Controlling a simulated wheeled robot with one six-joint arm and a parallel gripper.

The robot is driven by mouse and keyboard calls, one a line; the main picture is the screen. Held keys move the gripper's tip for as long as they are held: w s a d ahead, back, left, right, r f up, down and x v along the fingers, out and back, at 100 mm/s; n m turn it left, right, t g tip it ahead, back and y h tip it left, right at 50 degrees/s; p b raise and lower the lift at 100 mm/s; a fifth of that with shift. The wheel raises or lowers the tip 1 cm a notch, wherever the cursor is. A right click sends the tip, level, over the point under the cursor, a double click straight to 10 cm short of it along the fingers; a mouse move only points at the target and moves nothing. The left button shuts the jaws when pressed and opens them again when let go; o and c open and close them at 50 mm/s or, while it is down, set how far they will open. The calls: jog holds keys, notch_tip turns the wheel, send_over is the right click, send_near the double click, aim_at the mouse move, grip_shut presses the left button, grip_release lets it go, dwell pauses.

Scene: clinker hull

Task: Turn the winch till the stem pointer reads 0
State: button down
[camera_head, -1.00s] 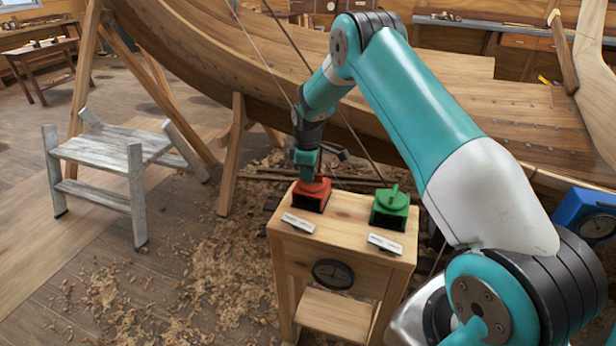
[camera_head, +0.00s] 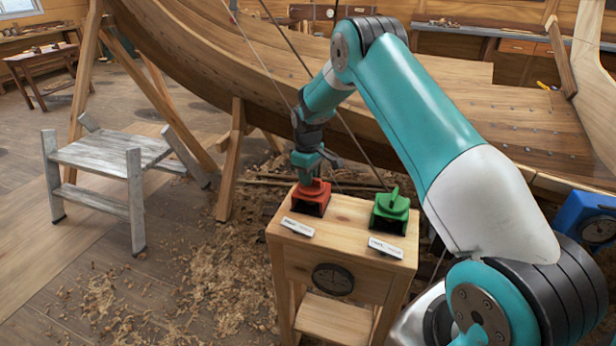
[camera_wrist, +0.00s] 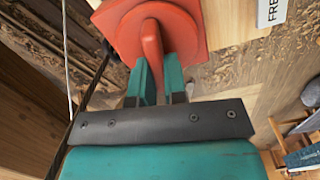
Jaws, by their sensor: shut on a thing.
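The red winch (camera_head: 311,198) stands on the left of a wooden stand's top; the green winch (camera_head: 391,212) stands on its right. My gripper (camera_head: 307,180) points down over the red winch. In the wrist view, my gripper (camera_wrist: 158,78) has its teal fingers on both sides of the red winch's upright handle (camera_wrist: 152,45) and is shut on it. A round dark dial (camera_head: 332,277) is on the stand's front, but its reading is too small to tell. I cannot make out a stem pointer.
The wooden stand (camera_head: 290,255) has small white labels by the winches. The planked hull (camera_head: 230,75) rises behind it, with lines running down near my arm. A grey step stool (camera_head: 110,160) stands left. A blue box (camera_head: 585,212) is at right. Shavings cover the floor.

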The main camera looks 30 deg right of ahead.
jog(key=shift+w+r, duration=0.1)
jog(key=shift+w, duration=0.05)
jog(key=c, duration=1.2)
grip_release()
jog(key=shift+o, duration=0.2)
notch_tip(320, 180, up, 17)
jog(key=b, duration=0.2)
jog(key=shift+r, duration=0.15)
jog(key=s+a+r+n+y, duration=0.1)
jog(key=s+a+r, duration=0.2)
jog(key=s+a, duration=0.55)
jog(key=s+a+r+y, duration=0.1)
jog(key=s+a+r, duration=0.2)
jog(key=s+a, duration=0.5)
jog(key=s+a+y, duration=0.1)
jog(key=s+a, duration=0.3)
jog(key=s, duration=0.6)
jog(key=s+a+f+y, duration=0.1)
jog(key=s+a, duration=0.4)
jog(key=s, duration=0.6)
jog(key=shift+f+n, duration=0.2)
jog(key=shift+n, duration=0.2)
